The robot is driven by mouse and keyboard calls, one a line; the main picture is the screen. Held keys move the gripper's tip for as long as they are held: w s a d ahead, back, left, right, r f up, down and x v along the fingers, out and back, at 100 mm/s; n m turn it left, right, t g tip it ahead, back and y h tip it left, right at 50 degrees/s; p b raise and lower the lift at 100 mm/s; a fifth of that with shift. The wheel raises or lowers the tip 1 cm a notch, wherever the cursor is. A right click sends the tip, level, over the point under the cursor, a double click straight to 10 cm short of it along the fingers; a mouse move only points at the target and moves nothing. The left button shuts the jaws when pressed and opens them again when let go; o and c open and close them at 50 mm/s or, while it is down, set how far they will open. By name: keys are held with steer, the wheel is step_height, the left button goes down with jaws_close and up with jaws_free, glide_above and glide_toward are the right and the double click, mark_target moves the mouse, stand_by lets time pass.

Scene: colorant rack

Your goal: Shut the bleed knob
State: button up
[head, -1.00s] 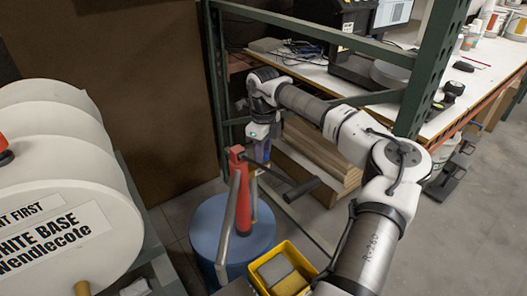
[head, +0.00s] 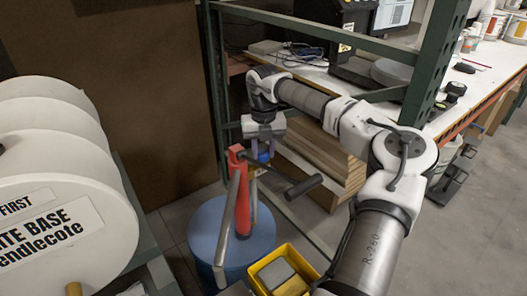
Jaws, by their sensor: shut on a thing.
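A red hand pump (head: 241,205) with a grey lever and a black grip stands on a blue drum (head: 205,222). A small blue knob (head: 263,157), apparently the bleed knob, sits beside the top of the pump. My gripper (head: 264,151) points down over it, with its purple-grey fingers on either side of the knob. It appears shut on the knob. The fingers partly hide the knob, and I cannot tell how far it is turned.
A yellow bin (head: 262,285) stands in front of the drum.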

mark_target(263, 153)
steer(key=shift+m+b, duration=0.3)
steer(key=shift+m, duration=1.3)
steer(key=o, duration=1)
steer(key=shift+r, duration=0.15)
step_height(263, 153, up, 14)
steer(key=shift+f+b, duration=0.2)
steer(key=shift+b, duration=0.25)
